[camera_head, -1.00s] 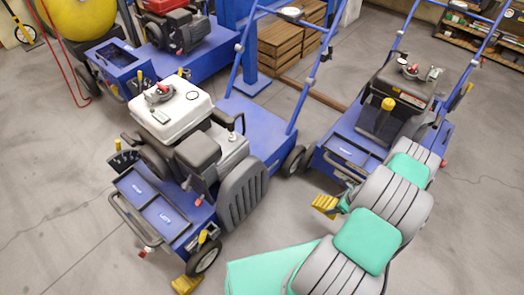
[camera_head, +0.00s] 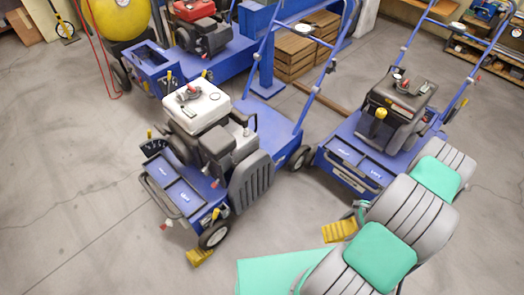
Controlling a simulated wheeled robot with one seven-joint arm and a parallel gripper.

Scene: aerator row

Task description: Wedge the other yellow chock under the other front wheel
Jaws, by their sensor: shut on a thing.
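A yellow chock (camera_head: 340,231) shows at the end of my arm, right of centre and in front of the right-hand blue machine. My gripper (camera_head: 357,213) is shut on it. Most of the gripper is hidden behind my arm links; only a small dark part shows beside the chock. The first yellow chock (camera_head: 200,257) lies on the floor against the near front wheel (camera_head: 213,235) of the middle blue machine (camera_head: 183,190), which has a white and grey engine. That machine's other front wheel is on its far left side, and I cannot make it out clearly.
The right-hand blue machine (camera_head: 355,172) stands behind the held chock. A third blue machine with a red engine (camera_head: 203,37) and a yellow tank (camera_head: 120,18) stand at the back. Wooden crates (camera_head: 303,50) are behind. The grey floor (camera_head: 70,215) at left is clear.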

